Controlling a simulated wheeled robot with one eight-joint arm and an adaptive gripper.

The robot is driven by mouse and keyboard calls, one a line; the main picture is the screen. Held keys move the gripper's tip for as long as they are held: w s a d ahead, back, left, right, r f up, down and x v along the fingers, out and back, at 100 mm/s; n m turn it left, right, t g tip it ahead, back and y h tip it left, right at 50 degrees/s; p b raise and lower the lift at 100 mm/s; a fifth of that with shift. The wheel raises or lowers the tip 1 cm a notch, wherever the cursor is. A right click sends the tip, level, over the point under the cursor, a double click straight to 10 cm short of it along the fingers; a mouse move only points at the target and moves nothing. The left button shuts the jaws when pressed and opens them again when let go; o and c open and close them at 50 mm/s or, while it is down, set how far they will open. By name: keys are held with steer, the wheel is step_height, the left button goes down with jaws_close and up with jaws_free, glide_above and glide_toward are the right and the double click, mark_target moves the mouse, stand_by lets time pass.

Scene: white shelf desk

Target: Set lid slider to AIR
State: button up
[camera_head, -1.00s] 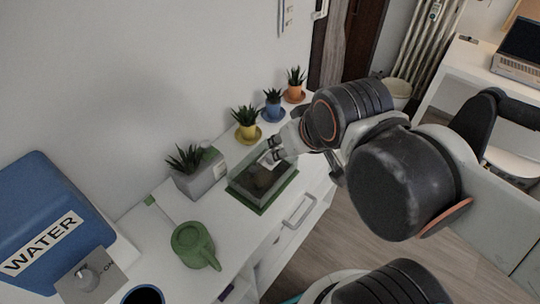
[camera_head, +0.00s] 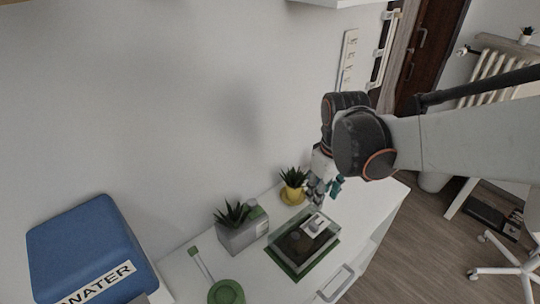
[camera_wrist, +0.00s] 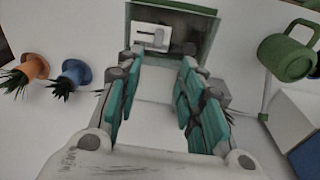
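A glass box with a green base (camera_head: 290,268) and dark contents stands on the white desk; it also shows at the top of the wrist view (camera_wrist: 206,27). The slider's label is too small to read. My gripper (camera_head: 328,192) is just above and behind the lid's far edge, pointing down. In the wrist view my gripper (camera_wrist: 163,68) has its teal-padded fingers apart with nothing between them, with the slider plate beyond their tips.
A grey planter (camera_head: 242,234) and a yellow pot (camera_head: 292,195) stand beside the box. Orange (camera_wrist: 35,66) and blue (camera_wrist: 76,71) pots show in the wrist view. The wall is close behind.

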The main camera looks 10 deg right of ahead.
mark_target(315, 224)
steer(key=shift+n+g, duration=0.5)
steer(key=shift+g, duration=0.1)
steer(key=f+b, duration=0.1)
steer(key=f, duration=0.4)
steer(key=w+f+b, duration=0.1)
steer(key=f+b, duration=0.1)
steer(key=f, duration=0.3)
steer(key=f+b, duration=0.1)
steer(key=f, duration=0.4)
steer(key=shift+w+d+f+b, duration=0.1)
steer(key=shift+w+f+b, duration=0.2)
steer(key=shift+w+f, duration=0.1)
jaws_close()
